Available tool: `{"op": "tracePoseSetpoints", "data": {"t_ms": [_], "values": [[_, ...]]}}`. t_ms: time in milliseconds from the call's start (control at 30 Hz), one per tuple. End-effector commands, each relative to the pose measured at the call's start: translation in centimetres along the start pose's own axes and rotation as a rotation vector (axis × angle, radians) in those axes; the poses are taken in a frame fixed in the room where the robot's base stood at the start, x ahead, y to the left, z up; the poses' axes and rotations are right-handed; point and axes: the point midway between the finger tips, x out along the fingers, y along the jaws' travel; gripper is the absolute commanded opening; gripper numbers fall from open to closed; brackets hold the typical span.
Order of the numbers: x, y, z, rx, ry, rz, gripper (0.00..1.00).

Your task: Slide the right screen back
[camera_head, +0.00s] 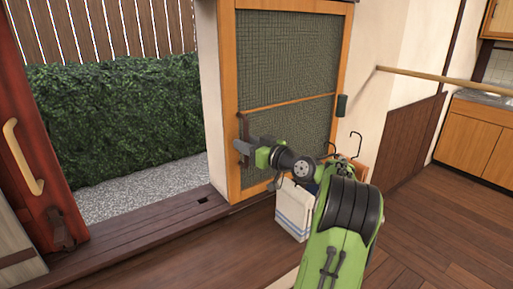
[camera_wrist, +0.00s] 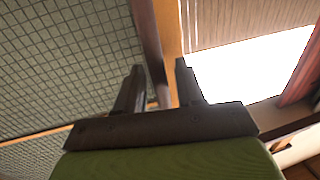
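The right screen (camera_head: 285,55) is a wooden-framed sliding panel with dark green mesh, standing to the right of an opening to the outside. My gripper (camera_head: 243,146) is at the left stile of this screen, about halfway up. In the wrist view the mesh (camera_wrist: 65,60) fills the left side, with the wooden stile (camera_wrist: 172,30) beside it. My gripper's two dark fingers (camera_wrist: 159,85) are apart, with the stile showing between and beyond them. Whether they touch the stile, and any pull on it, cannot be told.
A red-brown door (camera_head: 35,150) with a curved wooden handle stands at the far left. The opening shows a hedge (camera_head: 115,115) and gravel. A wooden pole (camera_head: 440,80) juts out at the right. Wooden floor lies at the lower right.

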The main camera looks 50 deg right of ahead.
Motion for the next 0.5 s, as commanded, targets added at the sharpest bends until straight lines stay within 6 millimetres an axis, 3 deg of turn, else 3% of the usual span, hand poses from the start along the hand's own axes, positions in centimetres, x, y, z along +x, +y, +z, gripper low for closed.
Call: {"op": "tracePoseSetpoints", "data": {"t_ms": [500], "values": [[-13.5, 0.2, 0.0, 0.002, 0.001, 0.008, 0.38]]}}
